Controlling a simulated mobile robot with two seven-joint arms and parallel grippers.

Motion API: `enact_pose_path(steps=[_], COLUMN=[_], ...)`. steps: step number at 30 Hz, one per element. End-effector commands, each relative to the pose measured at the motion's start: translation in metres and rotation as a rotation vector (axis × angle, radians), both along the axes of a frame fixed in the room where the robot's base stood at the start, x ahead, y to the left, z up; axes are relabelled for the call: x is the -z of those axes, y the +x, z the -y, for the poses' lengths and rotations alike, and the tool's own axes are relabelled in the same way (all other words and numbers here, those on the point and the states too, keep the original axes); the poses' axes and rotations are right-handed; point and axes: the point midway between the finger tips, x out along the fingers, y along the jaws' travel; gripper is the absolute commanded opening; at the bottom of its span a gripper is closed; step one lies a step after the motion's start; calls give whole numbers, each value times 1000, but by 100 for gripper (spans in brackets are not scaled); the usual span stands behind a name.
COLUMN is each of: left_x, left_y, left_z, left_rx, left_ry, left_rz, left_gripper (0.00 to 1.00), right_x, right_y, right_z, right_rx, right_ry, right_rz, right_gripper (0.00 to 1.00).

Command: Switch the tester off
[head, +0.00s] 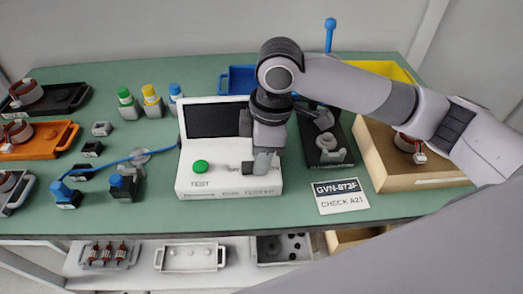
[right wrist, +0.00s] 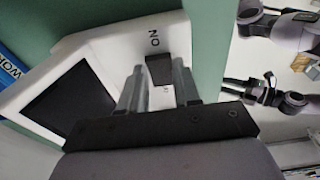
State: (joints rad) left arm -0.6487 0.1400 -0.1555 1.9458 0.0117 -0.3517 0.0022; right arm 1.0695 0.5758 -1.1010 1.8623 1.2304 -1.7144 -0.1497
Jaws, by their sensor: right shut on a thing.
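The tester is a white box (head: 228,187) with a dark screen (head: 215,120) and a round green button (head: 201,167) above the word TEST. My right gripper (head: 262,165) points down at the right part of its front panel and hides much of what is there. In the right wrist view my right gripper (right wrist: 159,83) has its two grey fingers on either side of a black switch piece (right wrist: 158,68), shut on it. The letters ON show beside the switch. The tester's screen (right wrist: 70,103) is dark there too.
A label card (head: 340,195) reading CHECK A21 lies right of the tester. A black tray (head: 325,158) and a cardboard box (head: 410,178) stand farther right. A blue cable (head: 100,170) runs to the tester's left side. Green, yellow and blue-capped bottles (head: 152,103) stand behind left.

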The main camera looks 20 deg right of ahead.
Motion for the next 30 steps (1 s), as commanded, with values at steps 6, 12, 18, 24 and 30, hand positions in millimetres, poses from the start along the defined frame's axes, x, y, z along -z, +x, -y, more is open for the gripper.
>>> enact_pose_path(steps=[6, 12, 18, 24, 30], left_x=[0, -1, -4, -7, -8], left_y=[0, 0, -1, 0, 0], left_z=[1, 2, 2, 3, 3], left_rx=[2, 2, 3, 2, 3], left_ry=[-2, -4, -4, -5, -5], left_rz=[-2, -1, -1, -1, 0], left_gripper=[43, 43, 43, 43, 43], right_x=[0, -1, -25, -56, -71], right_y=[0, 0, -1, -2, -3], right_z=[0, 0, 3, 7, 9], right_rx=[-1, -1, -2, -1, -1], right_ry=[-1, 0, 1, 0, 0], right_rz=[-1, 0, 4, 2, 0], right_gripper=[57, 57, 57, 57, 57])
